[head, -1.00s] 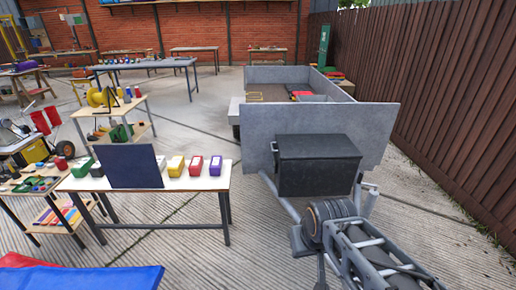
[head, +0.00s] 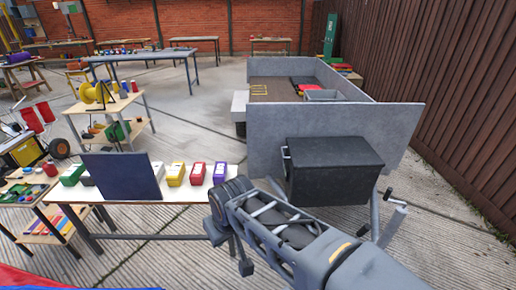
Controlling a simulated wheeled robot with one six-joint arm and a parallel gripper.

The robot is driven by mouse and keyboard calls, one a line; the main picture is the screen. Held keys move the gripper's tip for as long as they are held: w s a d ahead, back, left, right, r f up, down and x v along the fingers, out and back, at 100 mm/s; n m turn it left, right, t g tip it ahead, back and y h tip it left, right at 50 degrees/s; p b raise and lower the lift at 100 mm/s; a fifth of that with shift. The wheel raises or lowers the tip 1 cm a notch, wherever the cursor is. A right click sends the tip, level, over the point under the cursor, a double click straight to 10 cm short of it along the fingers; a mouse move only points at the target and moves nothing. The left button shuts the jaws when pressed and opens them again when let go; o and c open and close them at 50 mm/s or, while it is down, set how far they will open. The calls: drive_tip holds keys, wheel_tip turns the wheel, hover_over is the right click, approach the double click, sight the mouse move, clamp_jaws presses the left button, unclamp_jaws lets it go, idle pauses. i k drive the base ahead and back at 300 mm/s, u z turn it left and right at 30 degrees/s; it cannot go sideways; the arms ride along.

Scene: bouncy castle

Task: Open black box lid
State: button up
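The black box (head: 335,178) stands in front of the grey trailer's front panel, right of centre in the head view. Its lid (head: 335,151) is down, and a small light handle (head: 286,160) shows on its left side. My arm reaches in from the lower right, its far end left of the box and apart from it in the picture. Grey parts that look like my gripper (head: 231,254) hang below that end, in front of the white table. They are small and partly behind the arm, so I cannot tell whether the gripper is open or shut. I see nothing held.
A white table (head: 130,218) with a dark upright panel (head: 121,176) and several coloured boxes stands on the left. The trailer (head: 262,133) lies behind the black box. A metal jack handle (head: 392,225) rises at the box's right. A brown fence (head: 440,90) borders the right side.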

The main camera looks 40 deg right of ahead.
sight(305, 153)
drive_tip(key=z, duration=0.2)
drive_tip(key=i, duration=0.85)
drive_tip(key=z, duration=0.8)
drive_tip(key=i, duration=0.4)
drive_tip(key=z, duration=0.35)
